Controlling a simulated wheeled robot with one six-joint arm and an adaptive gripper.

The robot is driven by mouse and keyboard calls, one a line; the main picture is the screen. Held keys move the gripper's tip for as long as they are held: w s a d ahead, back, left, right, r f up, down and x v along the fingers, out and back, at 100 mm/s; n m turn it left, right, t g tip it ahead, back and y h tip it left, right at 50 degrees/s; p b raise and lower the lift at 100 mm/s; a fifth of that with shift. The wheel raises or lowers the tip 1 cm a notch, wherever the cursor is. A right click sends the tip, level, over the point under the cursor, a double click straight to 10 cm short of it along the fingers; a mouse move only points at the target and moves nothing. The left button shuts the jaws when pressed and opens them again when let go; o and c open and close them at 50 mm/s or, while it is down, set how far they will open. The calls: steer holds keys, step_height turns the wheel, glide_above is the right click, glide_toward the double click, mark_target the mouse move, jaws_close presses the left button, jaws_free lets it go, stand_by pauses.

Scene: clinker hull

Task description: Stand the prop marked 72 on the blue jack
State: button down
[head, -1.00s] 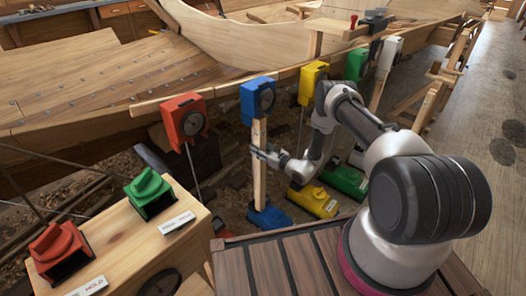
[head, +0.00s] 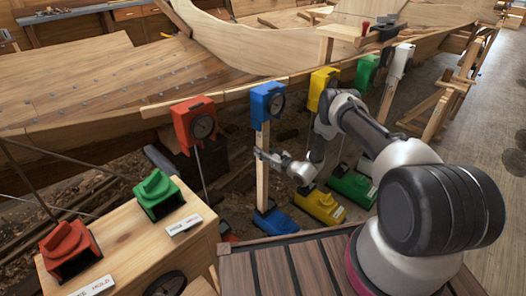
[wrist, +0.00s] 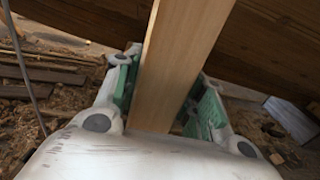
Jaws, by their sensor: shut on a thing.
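A pale wooden prop (head: 263,180) stands about upright, its lower end at the blue jack (head: 272,221) on the ground. Its upper end is at the underside of the blue dial box (head: 267,104) on the hull's edge. I cannot tell whether either end touches. No number is readable on the prop. My gripper (head: 262,156) is shut around the prop a little above its middle. In the wrist view, the prop (wrist: 180,65) runs between the green-padded fingers of my gripper (wrist: 168,100); its lower end is hidden.
Red (head: 195,122) and yellow (head: 323,88) dial boxes flank the blue one along the hull (head: 80,88). Yellow (head: 320,205) and green (head: 352,184) jacks stand to the right. A wooden bench (head: 150,245) at front left bears red (head: 68,248) and green (head: 158,193) blocks.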

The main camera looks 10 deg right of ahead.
steer(key=shift+f, duration=0.3)
stand_by(0.4)
steer(key=shift+w, duration=0.15)
stand_by(0.4)
steer(key=c, duration=0.8)
jaws_free()
steer(key=shift+f, duration=0.1)
steer(key=v, duration=1.2)
steer(key=shift+a, duration=0.1)
